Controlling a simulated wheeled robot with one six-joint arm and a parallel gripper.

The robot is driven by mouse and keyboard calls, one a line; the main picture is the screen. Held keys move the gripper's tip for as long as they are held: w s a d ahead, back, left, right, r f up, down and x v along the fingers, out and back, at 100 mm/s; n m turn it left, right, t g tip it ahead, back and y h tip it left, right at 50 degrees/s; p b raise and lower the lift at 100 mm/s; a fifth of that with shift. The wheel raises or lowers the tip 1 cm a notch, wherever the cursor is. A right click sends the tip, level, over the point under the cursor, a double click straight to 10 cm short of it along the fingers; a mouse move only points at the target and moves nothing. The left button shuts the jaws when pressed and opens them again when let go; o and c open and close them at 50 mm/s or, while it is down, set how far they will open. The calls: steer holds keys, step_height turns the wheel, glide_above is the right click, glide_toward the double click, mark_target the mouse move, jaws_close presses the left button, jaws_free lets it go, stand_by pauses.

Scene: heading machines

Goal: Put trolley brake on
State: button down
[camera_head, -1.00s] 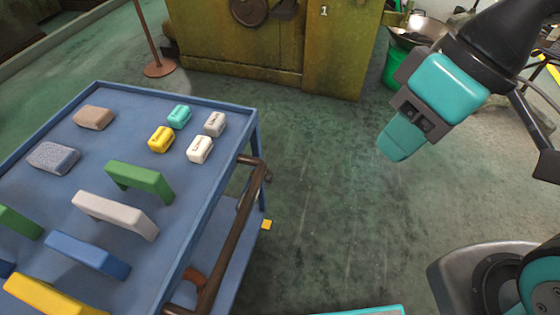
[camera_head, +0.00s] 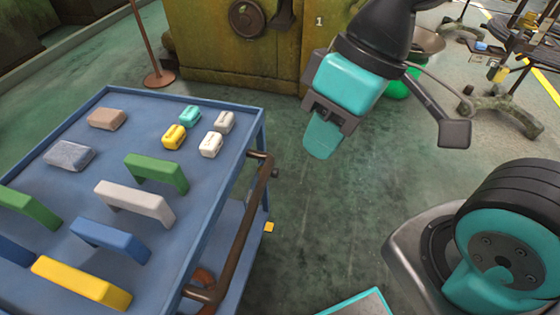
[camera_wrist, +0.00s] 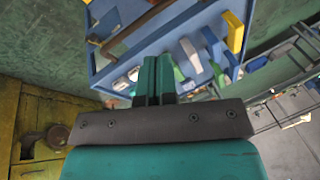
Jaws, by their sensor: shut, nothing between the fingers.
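The blue trolley (camera_head: 226,172) stands at the left in the head view, with a brown push handle (camera_head: 236,235) along its right side. A small yellow piece (camera_head: 269,227) shows low at its right edge, beside the handle; I cannot tell if it is the brake. An orange-red curved part (camera_head: 204,277) shows below the top, partly hidden. My gripper (camera_head: 319,146) is shut and empty, in the air right of the trolley and apart from it. In the wrist view the shut teal fingers (camera_wrist: 155,75) point toward the trolley (camera_wrist: 165,40), which looks tilted there. The wheels are hidden.
Several coloured blocks, such as a green one (camera_head: 157,172) and a white one (camera_head: 135,202), lie on the trolley top. A green-yellow machine (camera_head: 225,45) stands behind. A post on a round foot (camera_head: 158,79) is at the back left. Floor (camera_head: 310,220) right of the trolley is clear.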

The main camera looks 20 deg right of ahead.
steer(key=w+d+f+g+y+b, duration=0.1)
steer(key=w+d+f+y+b, duration=0.15)
steer(key=w+f, duration=0.45)
steer(key=w+d+f+y+b, duration=0.2)
steer(key=w+f+b, duration=0.15)
steer(key=w, duration=0.65)
steer(key=w+d+f+t+y+b, duration=0.1)
steer(key=w+d+f+y, duration=0.1)
steer(key=d+f, duration=0.4)
steer(key=w+d+f+t+y+b, duration=0.1)
steer(key=w+d+f, duration=0.4)
steer(key=f, duration=0.3)
steer(key=shift+d+t+y+b, duration=0.3)
steer(key=shift+d+t+y, duration=0.05)
steer(key=shift+t, duration=0.05)
steer(key=shift+a, duration=0.1)
steer(key=s+f+b+x, duration=0.1)
steer(key=x, duration=1.1)
steer(key=shift+s+f+b, duration=0.4)
steer(key=shift+s+f, duration=0.05)
steer(key=shift+s, duration=0.1)
steer(key=shift+a, duration=0.15)
